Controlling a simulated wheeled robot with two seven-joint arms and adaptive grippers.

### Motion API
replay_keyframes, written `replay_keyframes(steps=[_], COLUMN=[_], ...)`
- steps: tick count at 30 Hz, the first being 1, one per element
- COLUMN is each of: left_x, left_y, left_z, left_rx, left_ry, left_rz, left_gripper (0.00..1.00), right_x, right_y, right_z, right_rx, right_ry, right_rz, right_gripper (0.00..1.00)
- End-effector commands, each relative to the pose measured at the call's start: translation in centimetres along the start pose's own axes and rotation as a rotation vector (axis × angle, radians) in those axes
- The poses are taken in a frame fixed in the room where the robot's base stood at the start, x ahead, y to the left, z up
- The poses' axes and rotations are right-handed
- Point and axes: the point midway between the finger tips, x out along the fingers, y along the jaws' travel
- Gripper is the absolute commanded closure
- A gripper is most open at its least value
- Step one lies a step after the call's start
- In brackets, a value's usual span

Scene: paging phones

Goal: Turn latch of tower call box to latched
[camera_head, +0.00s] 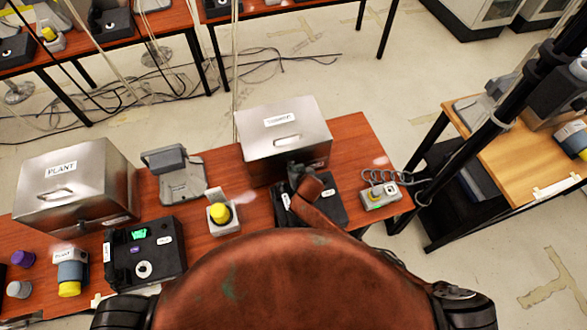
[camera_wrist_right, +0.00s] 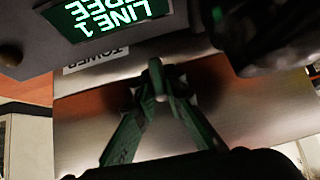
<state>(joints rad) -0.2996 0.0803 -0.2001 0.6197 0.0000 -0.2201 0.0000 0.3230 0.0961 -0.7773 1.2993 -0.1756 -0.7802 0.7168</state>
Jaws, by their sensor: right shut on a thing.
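The tower call box (camera_head: 285,130) is a silver metal box with a handle and a tower label on its sloped lid, standing at the back of the red-brown table. In the right wrist view its metal front (camera_wrist_right: 240,120) fills the middle, with a small tower label. My right gripper (camera_wrist_right: 157,85) has its green fingers closed together on the small latch (camera_wrist_right: 155,67) at the box front. In the head view the right gripper (camera_head: 296,172) is at the box's lower front edge, and the latch is hidden there. The latch's exact angle is unclear. My left gripper is not visible.
A black phone (camera_head: 330,212) lies under my right arm; its green line display (camera_wrist_right: 108,12) is close to the gripper. The plant box (camera_head: 105,175), another black phone (camera_head: 165,250) and a yellow-button box (camera_head: 224,228) stand left. A grey button box (camera_head: 380,198) with a coiled cord is right.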

Motion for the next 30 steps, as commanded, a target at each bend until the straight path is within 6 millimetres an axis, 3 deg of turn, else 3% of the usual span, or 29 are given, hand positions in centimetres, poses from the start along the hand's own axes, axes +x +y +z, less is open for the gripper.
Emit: replay_keyframes(steps=[17,18,24,30], left_x=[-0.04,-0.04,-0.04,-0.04], left_y=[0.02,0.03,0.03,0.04], left_z=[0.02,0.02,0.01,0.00], left_rx=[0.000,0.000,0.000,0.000], left_ry=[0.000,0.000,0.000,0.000], left_rz=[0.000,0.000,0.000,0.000], left_gripper=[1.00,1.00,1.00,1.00], right_x=[0.00,0.00,0.00,0.00], right_y=[-0.03,-0.02,-0.01,-0.02], right_z=[0.02,0.02,0.01,0.01], right_rx=[-0.026,-0.026,-0.026,-0.025], right_ry=[0.000,0.000,0.000,0.000], right_rz=[0.026,0.026,0.026,0.026], right_gripper=[1.00,0.89,0.75,0.71])
